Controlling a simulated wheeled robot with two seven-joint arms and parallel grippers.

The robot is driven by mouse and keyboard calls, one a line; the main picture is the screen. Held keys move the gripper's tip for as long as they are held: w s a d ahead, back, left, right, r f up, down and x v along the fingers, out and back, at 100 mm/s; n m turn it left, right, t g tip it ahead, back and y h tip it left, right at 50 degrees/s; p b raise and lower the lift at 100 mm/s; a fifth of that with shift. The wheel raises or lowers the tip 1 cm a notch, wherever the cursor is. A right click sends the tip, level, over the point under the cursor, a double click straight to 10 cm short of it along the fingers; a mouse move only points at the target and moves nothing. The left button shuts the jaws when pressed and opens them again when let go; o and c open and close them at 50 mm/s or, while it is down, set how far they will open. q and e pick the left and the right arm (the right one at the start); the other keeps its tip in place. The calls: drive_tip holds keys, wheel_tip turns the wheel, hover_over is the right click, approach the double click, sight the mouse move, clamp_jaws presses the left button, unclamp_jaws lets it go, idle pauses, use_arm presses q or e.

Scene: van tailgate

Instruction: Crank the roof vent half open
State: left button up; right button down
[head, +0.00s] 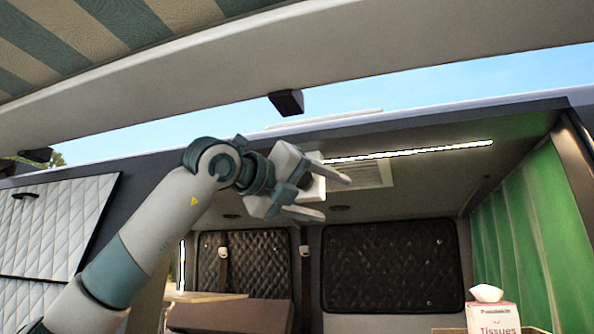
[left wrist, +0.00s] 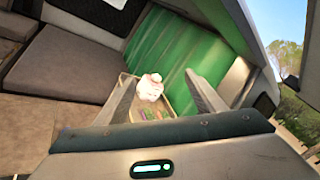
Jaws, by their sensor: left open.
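The roof vent (head: 372,174) is a pale louvred panel in the van's ceiling, partly covered by my left gripper in the head view. A thin white lid-like strip (head: 325,118) shows above the roof edge; I cannot tell how far it is raised. My left gripper (head: 334,198) is open in front of and just below the vent, its fingers pointing right with nothing seen between them. A small pale piece (head: 317,187) shows behind the fingers; I cannot tell whether it is the crank. In the left wrist view, both fingers are spread apart. The vent is out of that view.
A lit light strip (head: 410,152) runs along the ceiling near the vent. A tissue box (head: 493,317) stands low at right, by a green curtain (head: 520,240). The raised tailgate (head: 300,75) hangs overhead. The lower interior has a grey bench (left wrist: 65,72).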

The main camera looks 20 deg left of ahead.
use_arm(q)
drive_tip(key=s+a+r+n+t+y, duration=0.2)
drive_tip(key=s+a+r+n+y, duration=0.3)
drive_tip(key=a+r, duration=0.3)
drive_tip(key=a+y, duration=0.1)
drive_tip(key=a, duration=0.2)
drive_tip(key=shift+s+a+r+t, duration=0.2)
drive_tip(key=shift+s+r+t, duration=0.1)
drive_tip(key=shift+r+t, duration=0.1)
use_arm(e)
drive_tip(key=shift+a, duration=0.3)
drive_tip(key=shift+d, duration=0.2)
use_arm(q)
drive_tip(key=p, duration=0.4)
approach(303, 179)
drive_tip(key=w+d+p, duration=0.1)
drive_tip(key=w+p, duration=0.3)
drive_tip(key=w, duration=0.4)
drive_tip(key=shift+w+r, duration=0.25)
drive_tip(key=shift+w, duration=0.15)
use_arm(e)
drive_tip(key=s+d+f+g+h, duration=0.1)
drive_tip(key=s+d+g, duration=0.2)
drive_tip(key=s, duration=0.8)
drive_tip(key=s+d+f+g+h, duration=0.1)
drive_tip(key=s+d+g, duration=0.2)
drive_tip(key=s+d, duration=0.3)
drive_tip(key=shift+s+f, duration=0.35)
drive_tip(key=shift+s, duration=2.1)
